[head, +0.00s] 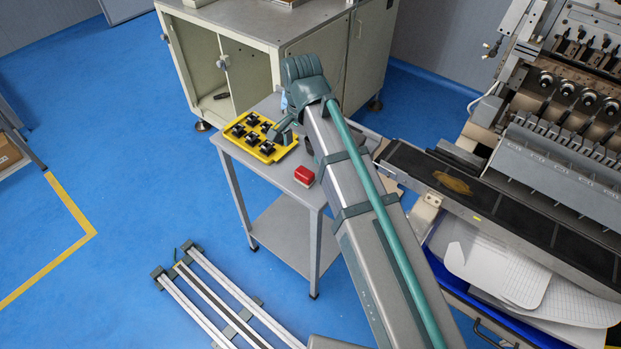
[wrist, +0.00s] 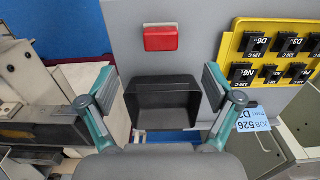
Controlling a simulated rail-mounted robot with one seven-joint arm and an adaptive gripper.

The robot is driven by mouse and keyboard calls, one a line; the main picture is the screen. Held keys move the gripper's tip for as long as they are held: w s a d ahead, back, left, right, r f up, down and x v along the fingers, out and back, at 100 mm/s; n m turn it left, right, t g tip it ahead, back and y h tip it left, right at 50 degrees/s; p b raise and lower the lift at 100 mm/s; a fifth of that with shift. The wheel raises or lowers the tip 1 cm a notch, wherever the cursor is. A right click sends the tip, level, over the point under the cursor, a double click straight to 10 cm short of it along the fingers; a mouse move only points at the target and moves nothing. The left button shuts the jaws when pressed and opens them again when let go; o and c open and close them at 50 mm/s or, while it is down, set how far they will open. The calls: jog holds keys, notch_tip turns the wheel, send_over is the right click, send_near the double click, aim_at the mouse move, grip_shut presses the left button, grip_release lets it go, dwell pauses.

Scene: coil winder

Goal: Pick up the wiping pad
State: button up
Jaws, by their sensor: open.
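A small red block with a pale lower edge, which looks like the wiping pad (head: 304,176), lies on the grey table (head: 273,172). In the wrist view the red pad (wrist: 161,38) is beyond the fingertips, near the top centre. My gripper (wrist: 158,90) is open, with its two fingers wide apart and nothing held. A black open bin (wrist: 163,103) shows between the fingers, nearer than the pad. In the head view my arm hides most of my gripper and the bin; one finger shows left of the arm.
A yellow tray (head: 276,150) with several black parts stands on the table beside the pad. A blue job card (wrist: 252,120) lies near it. A cabinet (head: 251,65) stands behind, and the coil winder (head: 565,130) is at right. Bare table lies around the pad.

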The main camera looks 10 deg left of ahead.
send_over(304, 172)
jog(key=f, duration=0.4)
jog(key=shift+s+f+p, duration=0.25)
jog(key=shift+f+p, duration=0.1)
jog(key=shift+p, duration=0.05)
jog(key=shift+w+d+f+p, duration=0.15)
jog(key=shift+f+p, duration=0.3)
jog(key=shift+f, duration=1)
jog(key=shift+w+a+f+p, duration=0.1)
jog(key=shift+f+p, duration=0.3)
jog(key=shift+f, duration=1.05)
jog(key=c, duration=1.3)
jog(key=shift+r, duration=0.2)
jog(key=shift+r, duration=0.5)
jog(key=s+d+r+b, duration=0.1)
jog(key=s+d+r, duration=0.2)
jog(key=r, duration=0.1)
jog(key=s+d+r+b, duration=0.1)
jog(key=s+d+r, duration=0.2)
jog(key=s, duration=0.1)
jog(key=s+d+r+b, duration=0.1)
jog(key=s+d+r, duration=0.2)
jog(key=r, duration=0.1)
jog(key=shift+s+r, duration=0.3)
jog(key=shift+s, duration=0.05)
